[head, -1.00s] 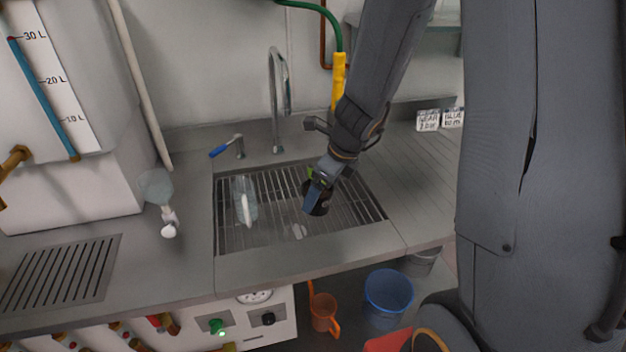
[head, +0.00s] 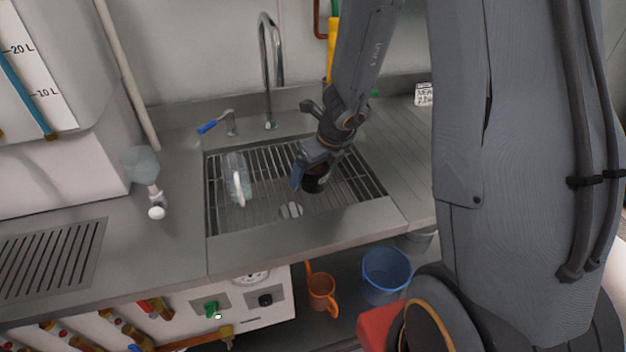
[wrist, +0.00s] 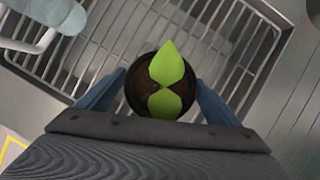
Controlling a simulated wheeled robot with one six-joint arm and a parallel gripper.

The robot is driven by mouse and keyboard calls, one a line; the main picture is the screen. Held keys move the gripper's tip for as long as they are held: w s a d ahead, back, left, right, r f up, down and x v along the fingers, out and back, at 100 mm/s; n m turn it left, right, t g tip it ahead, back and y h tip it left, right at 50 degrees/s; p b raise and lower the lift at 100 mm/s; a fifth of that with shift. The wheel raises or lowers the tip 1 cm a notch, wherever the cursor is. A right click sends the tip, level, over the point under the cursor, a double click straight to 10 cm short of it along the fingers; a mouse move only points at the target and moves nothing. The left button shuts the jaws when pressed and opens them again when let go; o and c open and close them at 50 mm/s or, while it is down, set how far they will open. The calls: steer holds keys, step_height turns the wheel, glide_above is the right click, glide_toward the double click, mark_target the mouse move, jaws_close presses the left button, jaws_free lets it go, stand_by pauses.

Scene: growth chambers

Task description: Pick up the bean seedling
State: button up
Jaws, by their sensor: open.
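The bean seedling (wrist: 166,66) has two bright green leaves over dark soil in a small round dark pot (wrist: 135,97). It stands on the wire rack of the sink. In the head view the dark pot (head: 316,180) shows beside my gripper, and the leaves are hidden behind the gripper. My gripper (head: 305,178) is open, low over the right half of the rack. In the wrist view its blue fingers (wrist: 160,98) lie on the left and right sides of the pot. I cannot tell whether they touch it.
A clear jug (head: 236,178) with a white handle lies on the rack's left part. A chrome faucet (head: 268,75) and a blue-handled tap (head: 222,124) stand behind the sink. A funnel-like vessel (head: 142,166) is on the left counter. The counter right of the sink is largely clear.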

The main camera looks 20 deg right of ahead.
steer(key=c, duration=1.3)
